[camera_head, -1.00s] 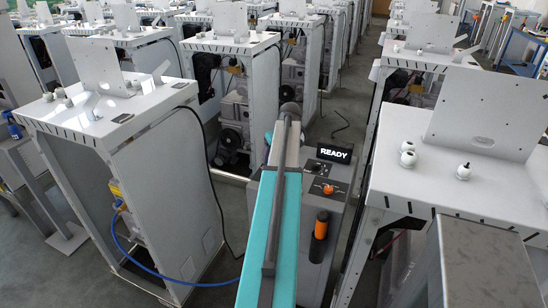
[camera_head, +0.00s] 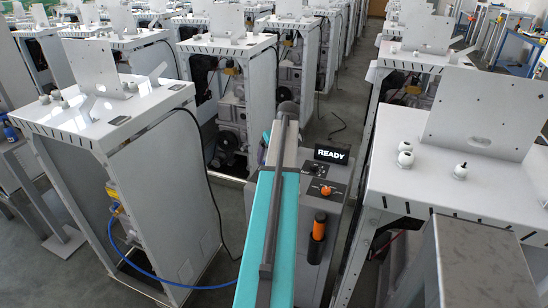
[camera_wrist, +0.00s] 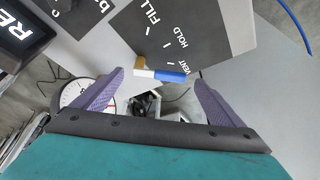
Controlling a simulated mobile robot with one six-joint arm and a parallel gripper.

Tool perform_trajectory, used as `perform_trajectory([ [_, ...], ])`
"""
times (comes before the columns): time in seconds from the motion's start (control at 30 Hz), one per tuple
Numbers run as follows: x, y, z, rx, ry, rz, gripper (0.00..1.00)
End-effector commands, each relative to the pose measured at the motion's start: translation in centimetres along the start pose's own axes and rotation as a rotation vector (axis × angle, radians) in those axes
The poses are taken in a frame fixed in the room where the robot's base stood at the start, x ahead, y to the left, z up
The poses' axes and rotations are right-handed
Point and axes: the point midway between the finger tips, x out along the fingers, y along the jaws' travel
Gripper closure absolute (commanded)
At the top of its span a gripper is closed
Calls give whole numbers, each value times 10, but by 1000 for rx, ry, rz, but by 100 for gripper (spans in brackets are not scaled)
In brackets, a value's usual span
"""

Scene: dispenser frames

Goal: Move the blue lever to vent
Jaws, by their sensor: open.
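The blue lever (camera_wrist: 171,76) shows in the wrist view, lying crosswise with a white section and a tan end to its left. It sits at the lower edge of a dark panel (camera_wrist: 175,35) marked FILL, HOLD and VENT. Its blue end is beside the VENT word; I cannot tell its exact setting. My gripper (camera_wrist: 159,77) is open, with a purple finger on each side of the lever. I cannot tell whether either finger touches it. The lever does not show in the head view, where my arm covers part of the machine.
The machine carries a READY display (camera_head: 331,154), an orange knob (camera_head: 326,190) and an orange-topped black handle (camera_head: 318,227). A round gauge (camera_wrist: 76,93) is by the left finger. White frames stand at left (camera_head: 150,150) and right (camera_head: 390,190). A blue hose (camera_head: 150,273) curves at left.

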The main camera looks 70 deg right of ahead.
Motion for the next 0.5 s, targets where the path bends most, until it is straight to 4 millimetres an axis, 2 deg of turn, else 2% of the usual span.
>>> perform_trajectory([
  [0.5,-58,1,1,2,1,1,9],
])
